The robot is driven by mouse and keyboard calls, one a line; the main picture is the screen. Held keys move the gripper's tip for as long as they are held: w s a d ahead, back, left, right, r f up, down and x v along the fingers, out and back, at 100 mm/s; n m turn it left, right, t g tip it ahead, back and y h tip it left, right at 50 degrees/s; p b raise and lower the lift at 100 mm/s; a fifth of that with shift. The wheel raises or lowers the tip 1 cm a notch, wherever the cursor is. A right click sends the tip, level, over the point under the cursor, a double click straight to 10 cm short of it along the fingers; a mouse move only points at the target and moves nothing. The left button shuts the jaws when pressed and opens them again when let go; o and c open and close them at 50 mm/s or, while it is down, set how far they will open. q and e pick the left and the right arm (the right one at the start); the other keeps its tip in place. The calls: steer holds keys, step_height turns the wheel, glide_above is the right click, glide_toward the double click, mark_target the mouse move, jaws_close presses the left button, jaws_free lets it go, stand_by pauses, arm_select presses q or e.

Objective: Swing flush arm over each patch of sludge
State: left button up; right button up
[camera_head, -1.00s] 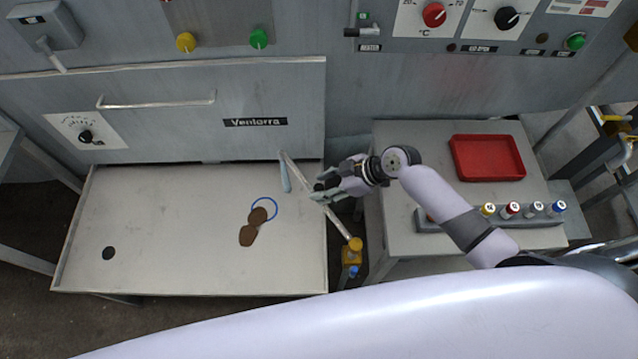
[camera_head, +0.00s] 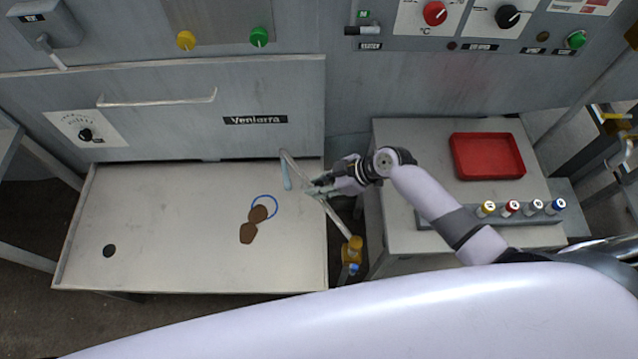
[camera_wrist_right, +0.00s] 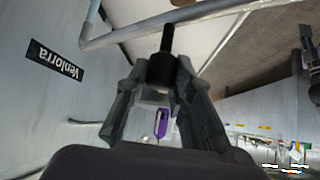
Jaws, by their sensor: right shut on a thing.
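The flush arm (camera_head: 333,217) is a thin grey pipe. It runs from a yellow pivot (camera_head: 355,243) at the tray's right edge up to a bend, where a light-blue nozzle (camera_head: 287,175) hangs over the tray. My right gripper (camera_head: 315,189) is shut on the flush arm's black knob, which shows between the fingers in the wrist view (camera_wrist_right: 165,65). Two touching brown sludge patches, an upper one (camera_head: 258,215) and a lower one (camera_head: 248,234), lie on the metal tray (camera_head: 170,220), left of and below the nozzle. A blue ring (camera_head: 275,202) partly surrounds the upper patch. My left gripper is not in view.
A dark round hole (camera_head: 109,251) is at the tray's left. A panel with a handle (camera_head: 160,103) stands behind the tray. On the right table are a red tray (camera_head: 487,157) and a rack of coloured-top cylinders (camera_head: 490,218).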

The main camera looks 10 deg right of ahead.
jaws_close()
steer(key=s+a+n+g+b, duration=0.3)
steer(key=a+n+b, duration=0.2)
steer(key=b, duration=0.2)
steer(key=shift+s+a+g+y, duration=0.25)
steer(key=shift+s+g+y, duration=0.05)
steer(key=shift+s+g, duration=0.1)
steer(key=o, duration=0.8)
jaws_free()
